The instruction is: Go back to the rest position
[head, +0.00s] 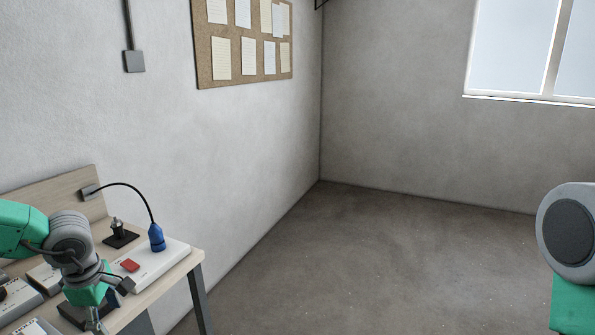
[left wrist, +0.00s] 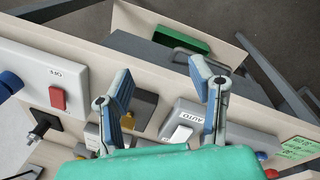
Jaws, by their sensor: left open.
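My left gripper (left wrist: 165,90) is open and empty in the left wrist view, its two blue-padded fingers spread over the workbench (left wrist: 75,27). In the head view my left arm comes in from the left, and the left gripper (head: 102,318) is partly cut off at the bottom edge over the bench. My right gripper is not in view; only a grey and green part of my right arm shows at the right edge of the head view.
A white box with a red switch (head: 130,265) and a blue plug (head: 156,238) on a black cable stands on the bench. A dark-based metal fitting (head: 120,237) is behind it. A box marked AUTO (left wrist: 190,117) lies below the left fingers. Open floor (head: 390,260) lies right of the bench.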

